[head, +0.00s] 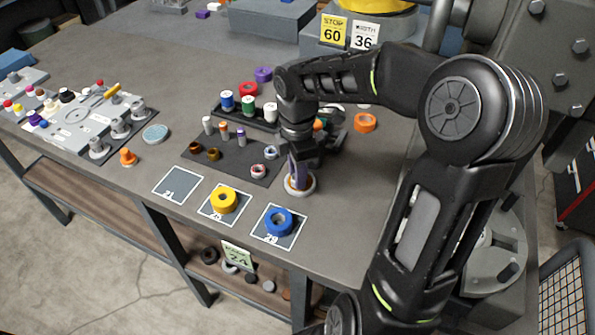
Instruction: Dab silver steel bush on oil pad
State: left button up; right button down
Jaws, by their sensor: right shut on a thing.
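My right gripper (298,166) points down at the middle of the table, over a round white-rimmed dish with an amber inside, which looks like the oil pad (300,191). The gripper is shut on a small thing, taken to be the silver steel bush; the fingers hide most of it. Its low end is at or just above the pad; I cannot tell whether it touches. My left gripper is not in view.
A dark mat (232,165) with small bushes and capped cylinders lies left of the gripper. In front are marked squares with a yellow ring (224,199) and a blue ring (278,222). An orange ring (364,122) lies behind right. The left square (178,185) is empty.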

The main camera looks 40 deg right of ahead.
jog(key=shift+f+b, duration=0.4)
jog(key=shift+f, duration=0.25)
dwell(1.1)
notch_tip(320, 180, up, 7)
jog(key=p, duration=0.6)
dwell(0.5)
